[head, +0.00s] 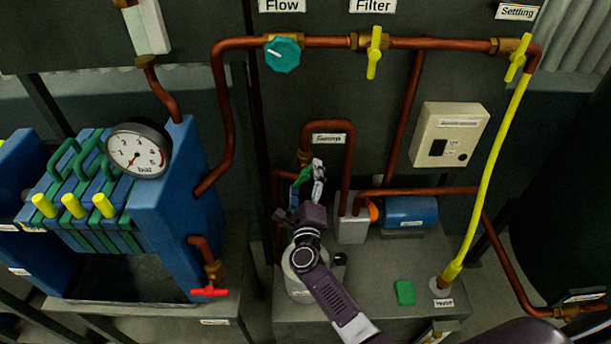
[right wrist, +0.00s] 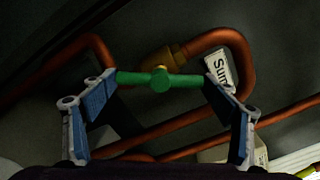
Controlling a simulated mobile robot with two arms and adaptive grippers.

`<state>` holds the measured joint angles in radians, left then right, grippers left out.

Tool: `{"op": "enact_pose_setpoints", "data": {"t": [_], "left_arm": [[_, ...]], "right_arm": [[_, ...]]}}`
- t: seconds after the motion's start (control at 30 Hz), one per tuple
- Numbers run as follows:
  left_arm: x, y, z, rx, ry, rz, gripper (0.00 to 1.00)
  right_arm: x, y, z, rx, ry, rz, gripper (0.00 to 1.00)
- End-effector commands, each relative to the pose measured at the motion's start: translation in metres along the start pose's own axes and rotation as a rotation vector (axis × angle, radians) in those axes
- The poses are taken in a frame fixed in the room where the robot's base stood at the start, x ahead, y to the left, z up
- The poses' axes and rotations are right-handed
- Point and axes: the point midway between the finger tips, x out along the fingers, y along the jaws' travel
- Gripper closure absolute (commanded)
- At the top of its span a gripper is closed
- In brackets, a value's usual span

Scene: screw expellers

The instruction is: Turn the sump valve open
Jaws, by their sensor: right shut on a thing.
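The sump valve has a green bar handle (right wrist: 160,80) on a brass body (right wrist: 167,57) in the copper pipe. In the head view only a bit of the green handle (head: 302,177) shows, below the "Sump" label (head: 329,139). My right gripper (head: 308,183) reaches up to it from below. In the right wrist view its blue-padded fingers (right wrist: 161,82) stand at the two ends of the handle, shut on it. The handle lies nearly level across that view. My left gripper is not in view.
A blue pump (head: 410,211) and a grey block (head: 352,230) stand right of my right arm. A green block (head: 404,293) lies on the bench. Copper pipes (head: 347,165) run close around the valve. A yellow hose (head: 491,170) hangs at the right.

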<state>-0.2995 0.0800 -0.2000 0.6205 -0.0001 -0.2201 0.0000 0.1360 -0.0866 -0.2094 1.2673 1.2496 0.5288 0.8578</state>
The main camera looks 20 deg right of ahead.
Motion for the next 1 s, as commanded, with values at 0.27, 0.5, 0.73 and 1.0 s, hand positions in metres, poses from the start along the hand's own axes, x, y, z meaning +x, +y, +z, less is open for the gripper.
{"op": "enact_pose_setpoints", "data": {"t": [0.27, 0.5, 0.73, 1.0], "left_arm": [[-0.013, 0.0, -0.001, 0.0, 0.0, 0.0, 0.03], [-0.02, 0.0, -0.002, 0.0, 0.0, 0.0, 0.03], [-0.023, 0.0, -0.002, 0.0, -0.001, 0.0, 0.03], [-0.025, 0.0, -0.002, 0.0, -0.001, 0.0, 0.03]], "right_arm": [[0.0, -0.001, 0.001, -0.251, 0.001, 0.002, 0.45], [-0.001, 0.0, 0.001, -0.422, 0.0, 0.003, 0.45], [-0.001, 0.001, 0.001, -0.524, -0.001, 0.003, 0.45], [0.0, 0.001, 0.0, -0.569, -0.002, 0.003, 0.45]]}}
